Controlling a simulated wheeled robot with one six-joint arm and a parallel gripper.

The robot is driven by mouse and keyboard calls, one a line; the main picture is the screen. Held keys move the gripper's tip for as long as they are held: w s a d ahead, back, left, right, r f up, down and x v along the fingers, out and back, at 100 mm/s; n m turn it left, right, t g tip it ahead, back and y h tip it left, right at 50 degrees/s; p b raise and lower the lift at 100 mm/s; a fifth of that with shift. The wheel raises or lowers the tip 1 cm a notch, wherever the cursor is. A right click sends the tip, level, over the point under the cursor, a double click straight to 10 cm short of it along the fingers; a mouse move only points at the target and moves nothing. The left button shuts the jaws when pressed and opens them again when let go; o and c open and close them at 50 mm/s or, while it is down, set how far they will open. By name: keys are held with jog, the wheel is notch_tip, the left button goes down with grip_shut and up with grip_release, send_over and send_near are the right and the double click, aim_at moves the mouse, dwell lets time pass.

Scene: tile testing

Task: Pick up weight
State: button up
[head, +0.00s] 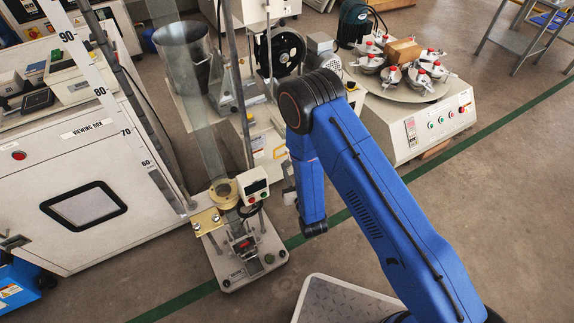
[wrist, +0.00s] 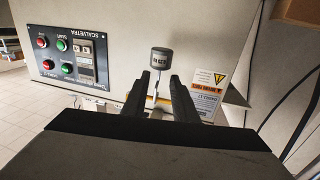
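The weight (wrist: 162,61) seems to be the small dark grey cylinder with a pale label in the wrist view. It shows just beyond my fingertips, in front of a pale machine wall. A thin light stem runs from it toward the gap between my fingers. My gripper (wrist: 163,78) has two black fingers standing apart, with a narrow gap visible between them. I cannot tell whether either finger touches the stem. In the head view my blue arm reaches toward the machines, and I cannot make out the weight or my fingers clearly there.
A pale machine with a dark button panel (wrist: 74,57) fills the wrist view's background; its lettering is inverted. In the head view, a drop tester (head: 247,250) stands left of my arm, a viewing box (head: 60,160) farther left, and a turntable machine (head: 425,120) at the right.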

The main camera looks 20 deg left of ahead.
jog(key=x, duration=0.8)
jog(key=shift+w+r, duration=0.2)
grip_shut()
